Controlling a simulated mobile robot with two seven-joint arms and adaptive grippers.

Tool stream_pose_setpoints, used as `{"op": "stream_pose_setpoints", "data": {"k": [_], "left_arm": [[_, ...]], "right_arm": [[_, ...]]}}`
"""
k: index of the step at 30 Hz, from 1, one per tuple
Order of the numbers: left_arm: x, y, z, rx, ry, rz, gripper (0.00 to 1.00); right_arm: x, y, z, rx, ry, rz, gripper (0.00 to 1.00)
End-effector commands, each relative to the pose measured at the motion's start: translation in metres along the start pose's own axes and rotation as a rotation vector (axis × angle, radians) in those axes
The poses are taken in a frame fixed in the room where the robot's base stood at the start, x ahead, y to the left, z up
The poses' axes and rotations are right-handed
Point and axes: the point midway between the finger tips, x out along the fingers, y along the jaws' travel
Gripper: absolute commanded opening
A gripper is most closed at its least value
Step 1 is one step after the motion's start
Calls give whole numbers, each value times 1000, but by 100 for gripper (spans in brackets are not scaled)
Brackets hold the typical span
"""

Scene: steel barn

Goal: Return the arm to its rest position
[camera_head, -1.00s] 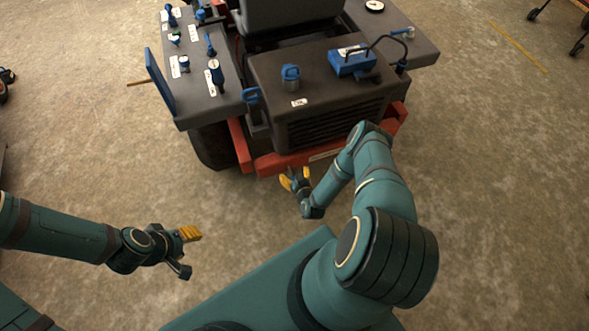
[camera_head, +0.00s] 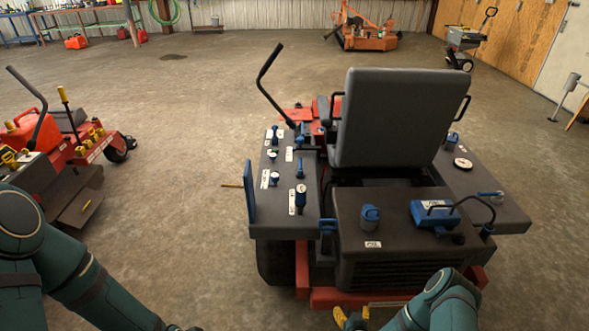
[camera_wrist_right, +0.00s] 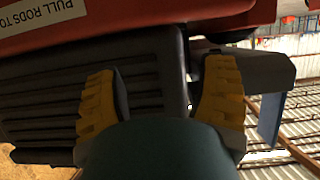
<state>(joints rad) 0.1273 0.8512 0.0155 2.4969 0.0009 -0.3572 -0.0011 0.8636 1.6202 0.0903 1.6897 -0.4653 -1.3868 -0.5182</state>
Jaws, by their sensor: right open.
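My right arm (camera_head: 437,303) reaches in at the bottom of the head view, just in front of the rear of a mower. The yellow fingertips of my right gripper (camera_head: 351,318) show at the bottom edge. In the wrist view my right gripper (camera_wrist_right: 160,98) has its two yellow fingers wide apart with nothing between them. Behind them is the mower's dark ribbed grille (camera_wrist_right: 135,70). My left arm (camera_head: 85,280) comes in from the lower left; its gripper is cut off below the picture.
The mower's seat (camera_head: 398,118) and dark decks carrying blue fittings, such as a blue-topped can (camera_head: 370,217), stand ahead. Its red rear bumper (camera_head: 330,298) is close to my right gripper. A red mower (camera_head: 75,150) stands left. Open floor (camera_head: 190,150) lies between.

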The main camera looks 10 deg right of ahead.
Motion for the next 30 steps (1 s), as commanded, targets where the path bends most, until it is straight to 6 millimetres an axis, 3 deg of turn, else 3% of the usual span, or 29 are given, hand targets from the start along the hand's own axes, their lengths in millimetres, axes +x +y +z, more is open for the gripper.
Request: {"op": "stream_pose_setpoints", "data": {"k": [5,8,11,14,19,24,27,30], "left_arm": [[0,0,0,0,0,0,47],[0,0,0,0,0,0,47],[0,0,0,0,0,0,47],[0,0,0,0,0,0,47],[0,0,0,0,0,0,47],[0,0,0,0,0,0,47],[0,0,0,0,0,0,47],[0,0,0,0,0,0,47]], "right_arm": [[2,-16,-14,16,-52,-54,70],[-3,-44,-34,41,-154,-139,70],[-21,-80,-59,72,-306,-235,70],[-54,-114,-81,96,-473,-310,70],[-132,-155,-111,121,-757,-376,70],[-205,-172,-128,130,-971,-382,70],[-231,-174,-132,131,-1042,-375,70],[-242,-174,-134,133,-1073,-370,70]]}}
